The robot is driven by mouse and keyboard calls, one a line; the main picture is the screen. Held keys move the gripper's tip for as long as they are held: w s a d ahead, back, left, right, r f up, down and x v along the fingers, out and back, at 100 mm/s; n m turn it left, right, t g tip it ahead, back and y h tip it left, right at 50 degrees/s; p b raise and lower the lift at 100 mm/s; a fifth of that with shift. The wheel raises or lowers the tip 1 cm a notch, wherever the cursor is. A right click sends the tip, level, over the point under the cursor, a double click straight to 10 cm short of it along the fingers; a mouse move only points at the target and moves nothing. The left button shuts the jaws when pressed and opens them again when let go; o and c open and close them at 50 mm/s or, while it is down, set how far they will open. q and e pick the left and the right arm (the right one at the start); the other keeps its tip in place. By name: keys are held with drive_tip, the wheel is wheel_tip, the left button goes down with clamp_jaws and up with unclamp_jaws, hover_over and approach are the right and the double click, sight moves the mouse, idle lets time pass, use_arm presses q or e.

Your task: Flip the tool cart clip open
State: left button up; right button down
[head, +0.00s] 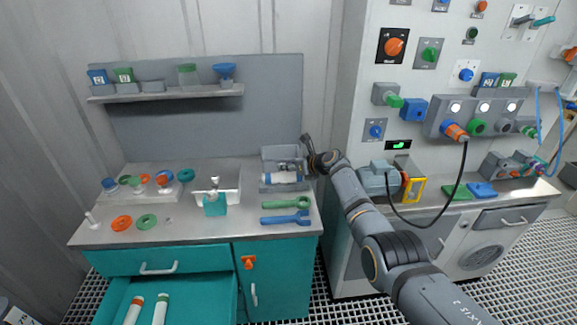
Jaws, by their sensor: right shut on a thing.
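The tool cart is the teal bench (190,262) with a grey metal top. A grey open holder (265,170) stands at the right of its top, with a white and blue cylinder (281,178) lying in it. My right gripper (307,150) is at the holder's back right edge, shut on a small part there. The fingers and the dark wrist hide most of that part, so I cannot tell its shape or whether it is flipped. An orange latch (249,262) is on the cart's front door, well apart from the gripper. My left gripper is not in view.
A green wrench (286,203) and a blue wrench (285,218) lie in front of the holder. The lower drawer (165,300) is open. A wall panel and a side counter with a cabled device (378,180) are at right.

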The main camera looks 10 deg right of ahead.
drive_tip(key=shift+s+a+f, duration=0.1)
drive_tip(key=shift+a+f, duration=0.05)
drive_tip(key=shift+a, duration=0.05)
drive_tip(key=c, duration=1.2)
unclamp_jaws()
drive_tip(key=shift+o, duration=0.2)
drive_tip(key=shift+a, duration=0.1)
drive_tip(key=v, duration=1.2)
